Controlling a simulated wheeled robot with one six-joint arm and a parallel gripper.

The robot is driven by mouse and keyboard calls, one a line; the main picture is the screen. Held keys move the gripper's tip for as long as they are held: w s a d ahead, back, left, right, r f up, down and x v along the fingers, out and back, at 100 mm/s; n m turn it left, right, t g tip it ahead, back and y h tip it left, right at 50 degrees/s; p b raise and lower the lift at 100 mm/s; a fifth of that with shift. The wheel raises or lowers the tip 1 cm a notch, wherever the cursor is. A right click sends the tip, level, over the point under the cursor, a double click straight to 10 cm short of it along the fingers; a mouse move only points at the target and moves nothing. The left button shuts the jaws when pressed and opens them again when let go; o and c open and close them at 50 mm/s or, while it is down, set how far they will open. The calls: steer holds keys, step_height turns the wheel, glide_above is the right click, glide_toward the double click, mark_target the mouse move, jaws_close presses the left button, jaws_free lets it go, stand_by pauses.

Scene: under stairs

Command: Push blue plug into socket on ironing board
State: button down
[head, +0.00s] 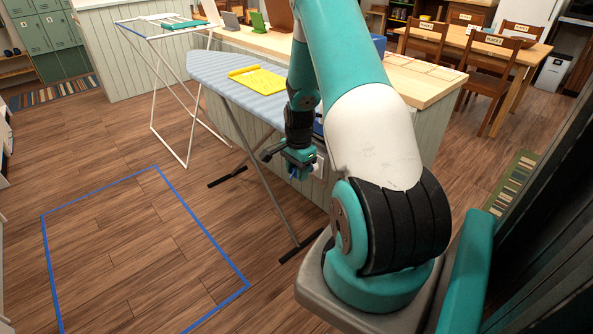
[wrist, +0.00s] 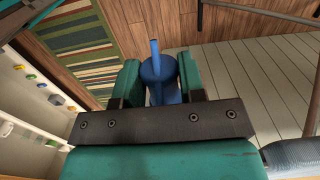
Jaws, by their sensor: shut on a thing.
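The blue plug (wrist: 170,70) sits between the two teal fingers of my gripper (wrist: 158,76) in the wrist view, a round body with a thin blue strip across it. My gripper is shut on it. In the head view my gripper (head: 294,163) hangs beside the ironing board, low near the counter's side, and only a speck of blue shows at it. The ironing board (head: 213,70) has a light blue top and grey legs; my arm hides its right end. A small pale patch (head: 319,166) shows just right of my gripper; I cannot tell whether it is the socket.
A folded yellow cloth (head: 258,79) lies on the board. A white drying rack (head: 185,152) stands to the left. The wooden-topped counter (head: 440,88) runs behind the board. A blue outline (head: 190,207) marks clear floor in front. A dining table and chairs (head: 485,72) stand far right.

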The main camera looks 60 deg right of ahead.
steer(key=shift+d, duration=0.25)
steer(key=c, duration=0.7)
jaws_free()
steer(key=shift+s+d, duration=0.15)
steer(key=o, duration=0.5)
steer(key=shift+o, duration=0.2)
steer(key=shift+a, duration=0.2)
steer(key=w+a, duration=0.1)
steer(key=a, duration=0.5)
steer(key=shift+w+a+p, duration=0.35)
steer(key=shift+w+a, duration=0.05)
